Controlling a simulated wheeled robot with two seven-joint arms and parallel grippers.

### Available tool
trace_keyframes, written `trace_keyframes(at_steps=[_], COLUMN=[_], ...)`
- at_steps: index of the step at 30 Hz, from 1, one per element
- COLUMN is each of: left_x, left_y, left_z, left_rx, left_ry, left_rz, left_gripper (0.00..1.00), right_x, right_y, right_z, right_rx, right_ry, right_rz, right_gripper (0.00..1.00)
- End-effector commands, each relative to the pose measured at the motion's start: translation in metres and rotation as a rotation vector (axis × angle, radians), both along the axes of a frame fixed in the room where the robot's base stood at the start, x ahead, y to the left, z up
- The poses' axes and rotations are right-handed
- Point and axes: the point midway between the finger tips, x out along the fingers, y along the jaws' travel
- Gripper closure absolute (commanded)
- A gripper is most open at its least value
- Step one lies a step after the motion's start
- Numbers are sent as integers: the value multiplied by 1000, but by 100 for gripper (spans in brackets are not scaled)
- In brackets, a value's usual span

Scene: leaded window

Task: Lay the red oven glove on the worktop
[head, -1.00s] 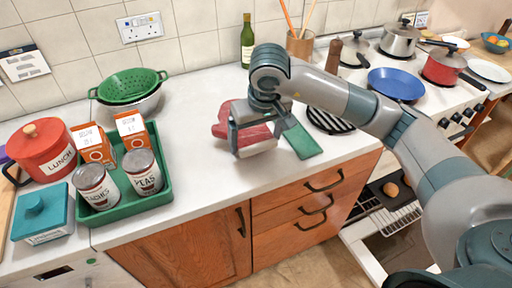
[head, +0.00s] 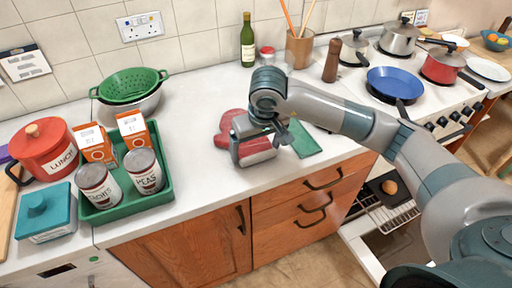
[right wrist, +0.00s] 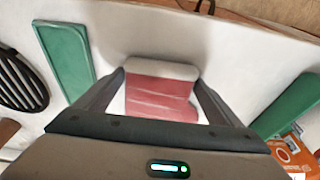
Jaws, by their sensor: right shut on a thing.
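The red oven glove (head: 229,121) with a pale cuff is at the middle of the white worktop (head: 195,188), near its front edge. My right gripper (head: 256,148) is shut on the glove, from above. In the right wrist view the glove (right wrist: 160,100) lies between the two fingers of the gripper (right wrist: 160,88), cuff toward the worktop's front edge. The glove is low over the worktop; I cannot tell whether its whole underside touches. My left gripper is not in view.
A green board (head: 304,143) lies just right of the glove. A green tray (head: 113,211) with tins and cartons stands left, a green colander (head: 127,84) behind it. A bottle (head: 247,42) and red-lidded jar (head: 266,56) stand behind. The worktop between tray and glove is clear.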

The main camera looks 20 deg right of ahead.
Motion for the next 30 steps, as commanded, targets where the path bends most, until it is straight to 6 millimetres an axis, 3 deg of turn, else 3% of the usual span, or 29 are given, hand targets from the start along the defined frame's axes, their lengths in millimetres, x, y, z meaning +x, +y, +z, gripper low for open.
trace_keyframes(at_steps=[6, 7, 8, 22, 26, 30], left_x=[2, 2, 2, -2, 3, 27], left_y=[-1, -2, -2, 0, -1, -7], left_z=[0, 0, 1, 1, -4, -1], left_rx=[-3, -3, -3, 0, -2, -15], left_ry=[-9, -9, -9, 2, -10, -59], left_rz=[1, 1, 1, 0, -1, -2], left_gripper=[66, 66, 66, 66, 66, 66], right_x=[0, 0, 0, 0, -3, -8], right_y=[0, 0, 0, 0, 0, -1], right_z=[-1, -1, -1, 3, 18, 40], right_rx=[0, 0, 0, 0, 0, 0], right_ry=[-1, 0, 0, -2, -4, -6], right_rz=[0, 0, 0, 0, -1, 0], right_gripper=[52, 5, 0, 0, 0, 0])
